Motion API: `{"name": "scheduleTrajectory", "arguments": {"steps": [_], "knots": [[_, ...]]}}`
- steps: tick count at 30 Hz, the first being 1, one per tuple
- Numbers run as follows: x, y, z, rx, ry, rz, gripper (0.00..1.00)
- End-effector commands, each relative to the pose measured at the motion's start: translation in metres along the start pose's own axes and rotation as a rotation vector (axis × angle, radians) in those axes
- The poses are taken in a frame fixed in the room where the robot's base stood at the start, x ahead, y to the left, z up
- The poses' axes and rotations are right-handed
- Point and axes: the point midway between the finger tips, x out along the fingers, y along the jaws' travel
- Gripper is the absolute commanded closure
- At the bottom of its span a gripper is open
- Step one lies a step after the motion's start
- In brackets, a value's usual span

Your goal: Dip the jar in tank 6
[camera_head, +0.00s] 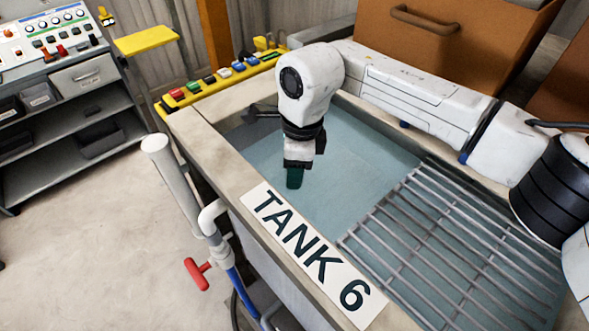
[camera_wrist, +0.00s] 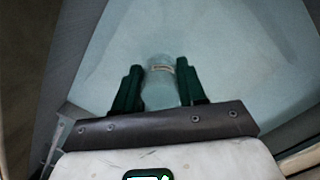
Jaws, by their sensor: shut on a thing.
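Tank 6 (camera_head: 203,148) is an open, pale-rimmed tank with blue-grey liquid inside and a white "TANK 6" label (camera_head: 312,250) on its near rim. My gripper (camera_head: 294,178) points down over the left part of the tank's opening, clear of the grating. In the wrist view, its two dark green fingers (camera_wrist: 155,88) are shut on a pale, see-through jar (camera_wrist: 158,92) with a small tan mark near its far end. The jar blends with the blue-grey background. In the head view I cannot make out the jar, and I cannot tell if it touches the liquid.
A metal grating (camera_head: 455,245) covers the tank's right part. A yellow strip of coloured buttons (camera_head: 222,78) runs behind the tank. A pipe with a red valve handle (camera_head: 198,273) stands at its left side. A brown drawer box (camera_head: 450,55) is behind. Open floor (camera_head: 90,240) lies left.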

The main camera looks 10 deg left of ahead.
Motion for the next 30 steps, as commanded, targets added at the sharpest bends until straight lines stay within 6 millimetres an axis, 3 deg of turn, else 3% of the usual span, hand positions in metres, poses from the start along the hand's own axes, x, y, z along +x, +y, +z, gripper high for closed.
{"name": "scheduleTrajectory", "arguments": {"steps": [30], "knots": [[-0.075, 0.0, 0.007, -0.002, 0.002, 0.0, 0.89]]}}
